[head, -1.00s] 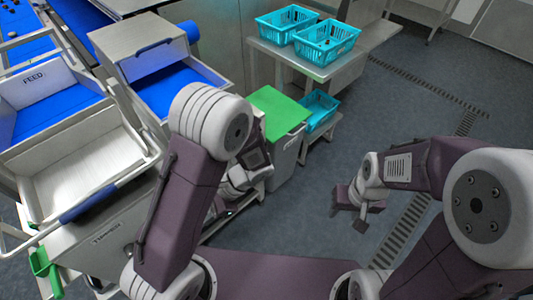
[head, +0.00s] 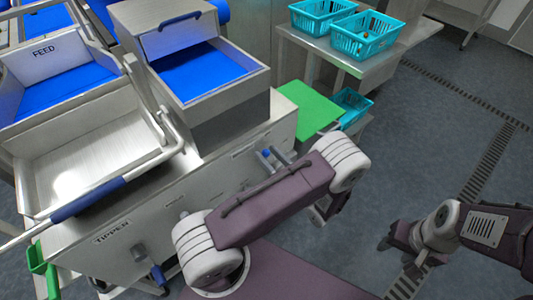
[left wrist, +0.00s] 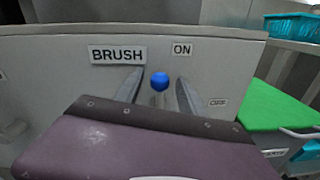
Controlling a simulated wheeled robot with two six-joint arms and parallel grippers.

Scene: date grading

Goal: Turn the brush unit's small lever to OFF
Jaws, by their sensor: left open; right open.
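The brush unit's small lever shows as a blue knob (left wrist: 159,81) in the left wrist view, right of and below the BRUSH label (left wrist: 118,55). It is nearer the ON label (left wrist: 182,48) than the OFF label (left wrist: 217,102), which is lower right. My left gripper (left wrist: 160,92) is open, one finger on each side of the knob, with gaps visible. In the head view the knob (head: 266,153) is small on the machine's front, and my left forearm covers part of the panel below. My right gripper (head: 401,243) is open and empty over the floor.
A TIPPER label (head: 113,231) with another lever (head: 157,272) is lower left. A green-topped bin (head: 308,108) and teal baskets (head: 362,38) are right. Floor on the right is clear.

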